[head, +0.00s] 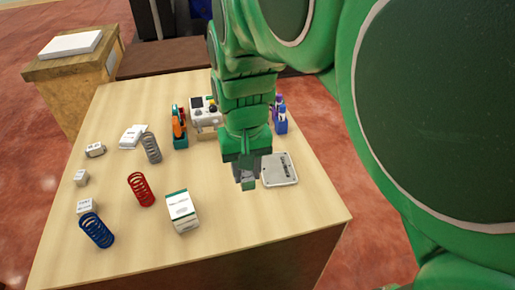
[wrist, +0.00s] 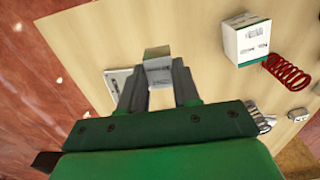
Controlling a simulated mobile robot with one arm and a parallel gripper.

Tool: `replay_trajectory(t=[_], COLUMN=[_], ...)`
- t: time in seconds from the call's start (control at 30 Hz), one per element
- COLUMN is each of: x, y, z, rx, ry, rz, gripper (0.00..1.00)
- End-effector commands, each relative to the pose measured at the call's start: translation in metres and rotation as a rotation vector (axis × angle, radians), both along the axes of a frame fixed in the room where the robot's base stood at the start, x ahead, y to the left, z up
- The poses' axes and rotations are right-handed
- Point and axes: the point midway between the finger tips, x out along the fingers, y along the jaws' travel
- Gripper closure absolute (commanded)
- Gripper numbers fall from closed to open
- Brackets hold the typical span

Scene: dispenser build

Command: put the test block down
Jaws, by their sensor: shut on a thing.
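My gripper (head: 247,181) points down over the front right part of the table. In the wrist view its two grey fingers (wrist: 159,90) are shut on a small grey block (wrist: 157,55), which I take to be the test block. In the head view the block is mostly hidden by the fingers. I cannot tell whether it touches the table or hangs just above it. A flat silver plate (head: 280,169) lies close to the right of the gripper; its edge also shows in the wrist view (wrist: 118,78).
A white and green box (head: 182,211) stands left of the gripper. Red (head: 140,189), blue (head: 96,230) and grey (head: 151,148) springs and several small blocks are farther left. Behind stand an orange and teal tool (head: 179,127), a white device (head: 205,115) and blue-purple bottles (head: 280,117).

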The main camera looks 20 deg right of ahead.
Motion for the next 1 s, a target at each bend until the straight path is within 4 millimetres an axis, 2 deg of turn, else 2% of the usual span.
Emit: replay_trajectory(t=[0.2,0.5,0.8,1.0], x=[0.002,-0.002,-0.005,0.008], y=[-0.038,-0.083,-0.103,-0.106], z=[0.004,0.008,0.010,0.003], rx=[0.001,0.002,0.001,0.001], ry=[-0.002,-0.002,-0.001,0.003], rz=[-0.005,-0.002,0.003,0.004], gripper=[1.00,1.00,1.00,1.00])
